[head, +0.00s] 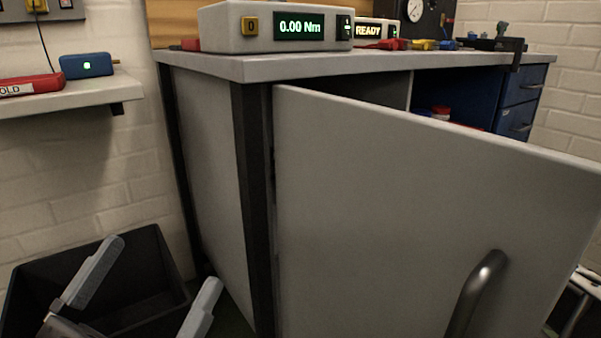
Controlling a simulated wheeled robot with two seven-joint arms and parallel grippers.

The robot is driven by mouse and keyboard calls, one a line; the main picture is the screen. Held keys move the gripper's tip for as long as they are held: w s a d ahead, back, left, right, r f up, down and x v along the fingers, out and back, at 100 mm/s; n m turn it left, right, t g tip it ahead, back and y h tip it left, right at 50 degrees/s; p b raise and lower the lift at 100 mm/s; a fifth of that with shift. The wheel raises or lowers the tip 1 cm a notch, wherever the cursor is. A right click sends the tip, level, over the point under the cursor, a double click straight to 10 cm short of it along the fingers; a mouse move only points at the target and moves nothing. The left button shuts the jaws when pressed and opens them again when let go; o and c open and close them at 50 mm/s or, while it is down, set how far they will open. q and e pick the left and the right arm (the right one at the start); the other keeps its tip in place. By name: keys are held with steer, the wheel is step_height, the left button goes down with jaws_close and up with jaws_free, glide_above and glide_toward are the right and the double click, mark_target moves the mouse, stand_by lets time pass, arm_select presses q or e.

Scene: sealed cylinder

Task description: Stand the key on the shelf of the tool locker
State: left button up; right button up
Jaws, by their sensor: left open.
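I see no key in this view. A workbench cabinet, perhaps the tool locker, has a large grey door (400,205) with a curved metal handle (476,290). The door stands open towards me and hides most of the cabinet's inside, so I see no locker shelf for sure. My left gripper (165,262) is at the lower left, its two grey fingers wide apart and nothing between them. It is left of the cabinet's side panel (208,150), in front of a black bin. My right gripper is not in view.
The black bin (165,265) stands on the floor against the wall. A torque display box (270,28) and several small tools sit on the bench top (215,66). A wall shelf (110,97) at the left holds a blue box (87,66). Blue drawers (520,88) are at the right.

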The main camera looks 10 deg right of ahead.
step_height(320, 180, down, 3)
steer(key=shift+b, duration=0.45)
arm_select(q)
steer(key=r+m+h, duration=0.1)
steer(key=m, duration=0.1)
steer(key=s+r+m+h, duration=0.1)
steer(key=h, duration=0.1)
steer(key=shift+s+d+m, duration=0.1)
steer(key=shift+d+m, duration=0.05)
steer(key=shift+m, duration=0.25)
arm_select(e)
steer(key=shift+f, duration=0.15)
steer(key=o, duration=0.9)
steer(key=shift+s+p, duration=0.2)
steer(key=shift+p, duration=0.1)
arm_select(q)
step_height(320, 180, down, 11)
steer(key=n+g+y+p, duration=0.5)
steer(key=n+y+p, duration=0.1)
steer(key=n, duration=0.5)
steer(key=shift+s+d+y+p, duration=0.3)
steer(key=shift+y, duration=0.6)
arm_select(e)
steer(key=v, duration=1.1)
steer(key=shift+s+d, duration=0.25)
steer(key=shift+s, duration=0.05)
